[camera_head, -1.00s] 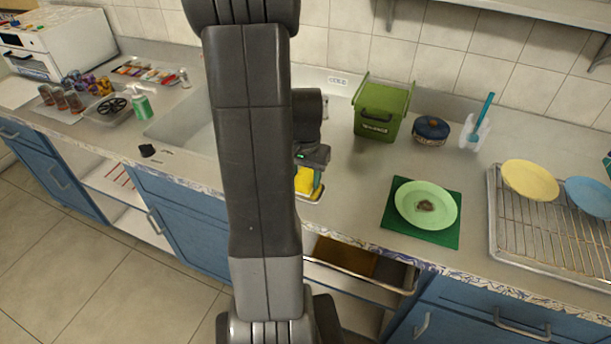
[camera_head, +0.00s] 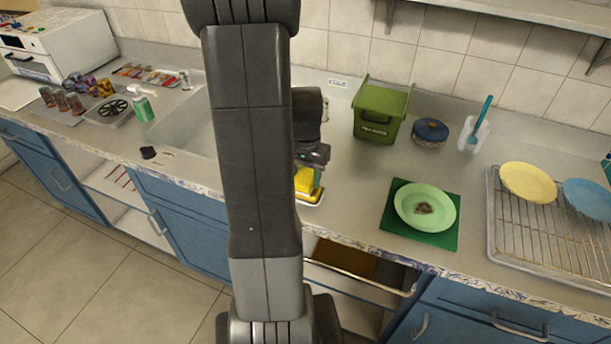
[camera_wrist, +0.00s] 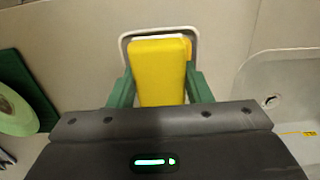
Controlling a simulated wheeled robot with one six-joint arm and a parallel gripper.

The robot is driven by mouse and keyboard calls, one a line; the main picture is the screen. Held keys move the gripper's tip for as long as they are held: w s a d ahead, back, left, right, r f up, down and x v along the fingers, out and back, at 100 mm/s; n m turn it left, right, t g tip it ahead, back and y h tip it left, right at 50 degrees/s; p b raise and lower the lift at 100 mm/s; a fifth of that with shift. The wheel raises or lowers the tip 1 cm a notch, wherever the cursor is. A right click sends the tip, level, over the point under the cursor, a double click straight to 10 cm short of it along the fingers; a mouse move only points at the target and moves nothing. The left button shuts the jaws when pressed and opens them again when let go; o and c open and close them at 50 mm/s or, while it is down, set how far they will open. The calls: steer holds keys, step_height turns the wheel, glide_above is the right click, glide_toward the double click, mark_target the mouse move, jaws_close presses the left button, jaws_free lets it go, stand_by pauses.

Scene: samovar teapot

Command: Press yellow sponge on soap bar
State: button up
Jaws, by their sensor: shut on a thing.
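The yellow sponge (camera_head: 304,180) is held between the green fingers of my gripper (camera_head: 309,179), low over the counter just right of the sink. In the wrist view the sponge (camera_wrist: 159,70) stands lengthwise between the two fingers, and my gripper (camera_wrist: 160,88) is shut on it. A shallow dish with a pale rim (camera_wrist: 124,44) lies beneath the sponge. A thin whitish edge shows at the sponge's far end, but I cannot tell what it is. The soap bar cannot be clearly made out; the sponge covers most of the dish. Contact below the sponge is hidden.
The sink (camera_head: 185,128) is left of my gripper, partly behind my arm. A green bin (camera_head: 378,115) and a blue pot (camera_head: 430,131) stand at the back. A pale green plate (camera_head: 440,211) on a green mat (camera_head: 390,217) and a wire rack (camera_head: 540,235) are to the right.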

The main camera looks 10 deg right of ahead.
mark_target(306, 175)
steer(key=shift+r+p, duration=1.95)
steer(key=shift+r, duration=1)
steer(key=shift+f, duration=0.15)
